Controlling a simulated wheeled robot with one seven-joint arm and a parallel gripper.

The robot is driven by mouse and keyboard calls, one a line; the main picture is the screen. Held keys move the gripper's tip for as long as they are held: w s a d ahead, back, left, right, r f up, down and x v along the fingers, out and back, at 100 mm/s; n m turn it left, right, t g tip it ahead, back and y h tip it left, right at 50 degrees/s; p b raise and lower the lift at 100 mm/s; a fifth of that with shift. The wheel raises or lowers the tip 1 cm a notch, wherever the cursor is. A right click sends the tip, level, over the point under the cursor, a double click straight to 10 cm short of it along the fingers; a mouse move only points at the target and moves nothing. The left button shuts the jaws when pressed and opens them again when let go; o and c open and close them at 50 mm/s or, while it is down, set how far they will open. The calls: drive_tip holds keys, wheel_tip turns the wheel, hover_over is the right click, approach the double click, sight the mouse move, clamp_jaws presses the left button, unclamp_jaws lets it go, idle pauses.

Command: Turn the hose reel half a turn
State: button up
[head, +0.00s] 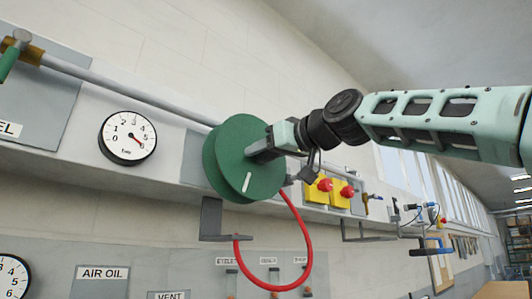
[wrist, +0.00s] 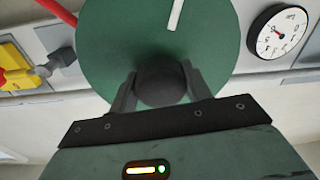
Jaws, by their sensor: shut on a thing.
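The green hose reel (head: 225,160) is mounted on the wall rail in the middle of the head view. A white mark (head: 247,183) is on its front face, low and near the centre in that view. A red hose (head: 308,240) hangs from the reel in a loop. In the wrist view the reel (wrist: 110,50) fills the upper middle, with the white mark (wrist: 175,14) at the top. My gripper (wrist: 162,88) is shut on the reel's dark round knob (wrist: 160,82), one finger on each side. In the head view my gripper (head: 262,150) reaches the reel face from the right.
A pressure gauge (head: 128,138) is on the wall left of the reel. A grey bracket (head: 212,222) sits just below the reel. Yellow boxes with red buttons (head: 325,186) are to its right. Labelled panels and another gauge (head: 12,275) are lower down.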

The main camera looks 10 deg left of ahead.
drive_tip(key=shift+f+n, duration=0.1)
drive_tip(key=shift+n, duration=0.7)
drive_tip(key=o, duration=1.4)
drive_tip(key=shift+b+v, duration=5.3)
drive_tip(key=shift+v, duration=3.4)
